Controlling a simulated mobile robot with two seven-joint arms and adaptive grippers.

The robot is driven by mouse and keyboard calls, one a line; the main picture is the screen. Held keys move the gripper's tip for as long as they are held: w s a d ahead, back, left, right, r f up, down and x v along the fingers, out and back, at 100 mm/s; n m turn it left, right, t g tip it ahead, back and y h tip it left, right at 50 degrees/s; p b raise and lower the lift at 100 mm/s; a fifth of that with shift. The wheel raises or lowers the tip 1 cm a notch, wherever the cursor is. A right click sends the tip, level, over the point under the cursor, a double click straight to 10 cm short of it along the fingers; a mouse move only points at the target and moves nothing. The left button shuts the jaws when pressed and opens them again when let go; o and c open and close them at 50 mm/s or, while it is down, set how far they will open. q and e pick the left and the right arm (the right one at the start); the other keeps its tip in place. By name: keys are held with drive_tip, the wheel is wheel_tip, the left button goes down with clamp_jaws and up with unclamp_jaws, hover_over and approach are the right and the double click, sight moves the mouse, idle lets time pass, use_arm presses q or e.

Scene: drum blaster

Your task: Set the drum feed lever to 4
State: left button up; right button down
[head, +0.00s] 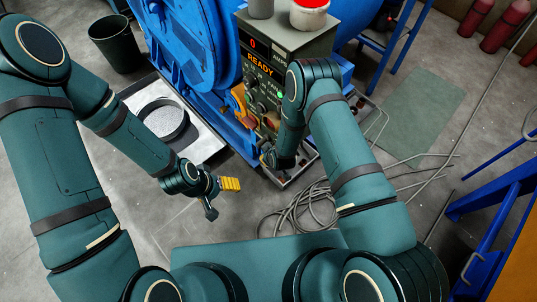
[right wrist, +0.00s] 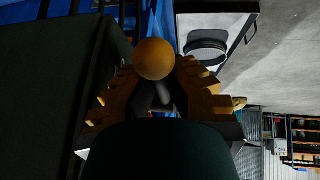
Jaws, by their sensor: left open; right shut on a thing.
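The lever's round orange knob (right wrist: 153,59) shows in the right wrist view on a dark stem. My right gripper (right wrist: 155,82) is shut on it, with yellow ridged fingers on both sides. In the head view my right arm hangs in front of the grey-green control box (head: 283,43), which shows an amber "READY" display (head: 261,64). The arm covers part of the panel, and I cannot read the lever's scale or setting. Yellow-orange parts show at the box's left edge. My left gripper (head: 220,197) is open and empty over the floor, left of the box.
The blue drum machine (head: 187,45) stands behind and left of the box. A pale tray (head: 203,140) with a black ring (head: 163,121) lies to the left. A dark bin (head: 116,43) stands behind it. Coiled cables (head: 302,211) lie on the floor. A blue frame (head: 490,215) stands right.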

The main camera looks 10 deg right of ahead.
drive_tip(key=shift+w+r, duration=0.1)
drive_tip(key=shift+r, duration=0.05)
idle(0.3)
drive_tip(key=c, duration=1)
unclamp_jaws()
drive_tip(key=v, duration=1.2)
